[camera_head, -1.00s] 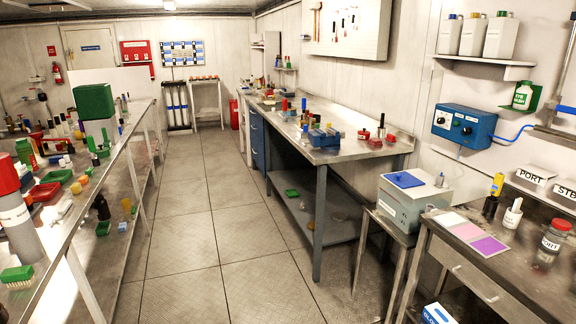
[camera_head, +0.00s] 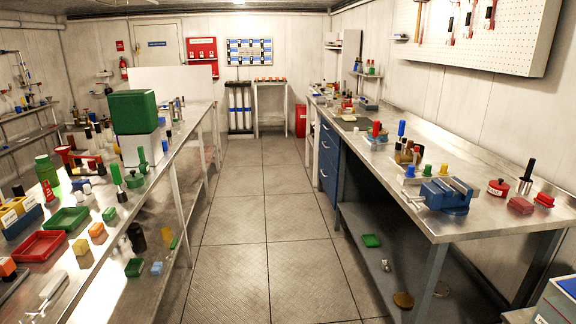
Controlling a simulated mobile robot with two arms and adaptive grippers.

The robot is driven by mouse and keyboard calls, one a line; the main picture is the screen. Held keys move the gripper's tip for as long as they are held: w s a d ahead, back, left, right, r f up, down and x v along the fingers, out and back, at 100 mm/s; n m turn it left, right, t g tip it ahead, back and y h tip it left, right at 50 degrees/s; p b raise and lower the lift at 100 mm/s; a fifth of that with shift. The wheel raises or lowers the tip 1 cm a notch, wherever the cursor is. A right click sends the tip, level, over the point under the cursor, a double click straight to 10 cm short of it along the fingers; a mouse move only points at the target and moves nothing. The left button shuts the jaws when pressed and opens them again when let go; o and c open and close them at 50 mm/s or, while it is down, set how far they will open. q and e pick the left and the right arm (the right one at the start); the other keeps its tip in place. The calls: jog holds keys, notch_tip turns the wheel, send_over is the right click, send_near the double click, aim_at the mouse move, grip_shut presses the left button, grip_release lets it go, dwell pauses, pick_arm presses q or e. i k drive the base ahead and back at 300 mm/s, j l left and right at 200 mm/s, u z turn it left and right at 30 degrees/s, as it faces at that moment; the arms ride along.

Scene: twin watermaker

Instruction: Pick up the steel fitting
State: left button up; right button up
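I cannot single out the steel fitting with certainty. On the right workbench (camera_head: 478,220), brass-coloured parts (camera_head: 403,153) stand behind a blue vise (camera_head: 446,194). Neither of my grippers is in view.
A clear tiled aisle (camera_head: 268,205) runs between the benches. The left bench holds a green box (camera_head: 134,111), a red tray (camera_head: 40,246), a green tray (camera_head: 68,219) and many small parts. A grey-blue box (camera_head: 557,303) stands at the lower right.

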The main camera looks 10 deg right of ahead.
aim_at(384, 265)
jog(key=i+z, duration=0.1)
jog(key=i, duration=0.6)
jog(key=i+j+z, duration=0.1)
jog(key=i, duration=0.6)
jog(key=i+j+z, duration=0.1)
jog(key=i+j, duration=0.15)
jog(key=i, duration=0.45)
